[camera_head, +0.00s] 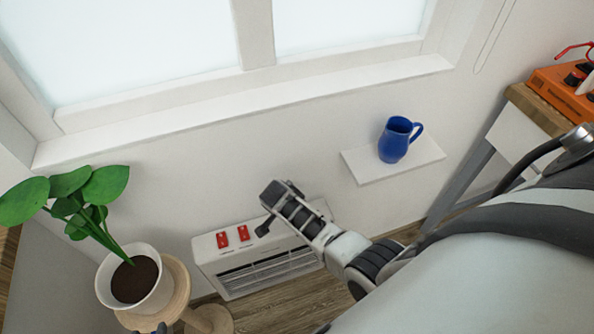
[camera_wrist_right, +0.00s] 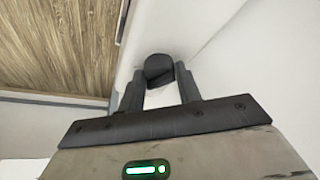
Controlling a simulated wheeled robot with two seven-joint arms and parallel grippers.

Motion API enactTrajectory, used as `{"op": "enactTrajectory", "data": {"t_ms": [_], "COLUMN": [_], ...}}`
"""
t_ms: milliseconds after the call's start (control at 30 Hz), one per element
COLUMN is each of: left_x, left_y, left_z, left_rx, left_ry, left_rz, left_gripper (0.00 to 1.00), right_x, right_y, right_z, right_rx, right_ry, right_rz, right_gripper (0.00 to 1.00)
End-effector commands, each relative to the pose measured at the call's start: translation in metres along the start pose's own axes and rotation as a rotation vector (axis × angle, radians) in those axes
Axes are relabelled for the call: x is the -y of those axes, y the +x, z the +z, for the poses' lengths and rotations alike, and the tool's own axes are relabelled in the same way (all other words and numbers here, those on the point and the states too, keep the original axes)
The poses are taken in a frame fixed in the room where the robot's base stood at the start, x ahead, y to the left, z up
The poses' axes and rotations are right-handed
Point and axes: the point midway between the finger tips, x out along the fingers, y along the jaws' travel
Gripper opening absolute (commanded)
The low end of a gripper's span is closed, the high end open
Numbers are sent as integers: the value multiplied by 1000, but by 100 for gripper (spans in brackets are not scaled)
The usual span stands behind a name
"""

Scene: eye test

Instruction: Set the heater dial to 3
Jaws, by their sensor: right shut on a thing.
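The heater (camera_head: 262,272) is a white box with a slatted grille, low against the wall under the window. Two red switches (camera_head: 232,236) sit on the left of its top. My right gripper (camera_head: 272,212) is over the right part of the heater top. In the right wrist view, the right gripper (camera_wrist_right: 158,74) is shut on a black rounded dial (camera_wrist_right: 158,68), with a finger on each side. The gripper hides the dial in the head view. No dial numbers or pointer can be read.
A potted plant (camera_head: 140,280) on a round wooden stand (camera_head: 181,285) is left of the heater. A blue jug (camera_head: 396,139) stands on a white wall shelf (camera_head: 365,167) to the right. An orange device (camera_head: 562,92) rests on a wood-topped table (camera_head: 532,108) at far right.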

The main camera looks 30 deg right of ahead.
Motion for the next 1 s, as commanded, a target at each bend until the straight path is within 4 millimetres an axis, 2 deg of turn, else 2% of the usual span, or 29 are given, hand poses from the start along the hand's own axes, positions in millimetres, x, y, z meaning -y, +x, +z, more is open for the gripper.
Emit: {"op": "enactTrajectory", "data": {"t_ms": [200,500,1000], "left_x": [0,-1,-2], "left_y": [6,9,8], "left_z": [6,8,7], "left_rx": [-1,-8,-12], "left_ry": [1,3,3], "left_rz": [4,9,13], "left_gripper": [36,36,36], "right_x": [1,2,1], "right_y": [3,2,1], "right_z": [0,-1,-3], "right_rx": [-1,-2,-4], "right_ry": [167,322,387], "right_rz": [71,134,162], "right_gripper": [11,11,11]}}
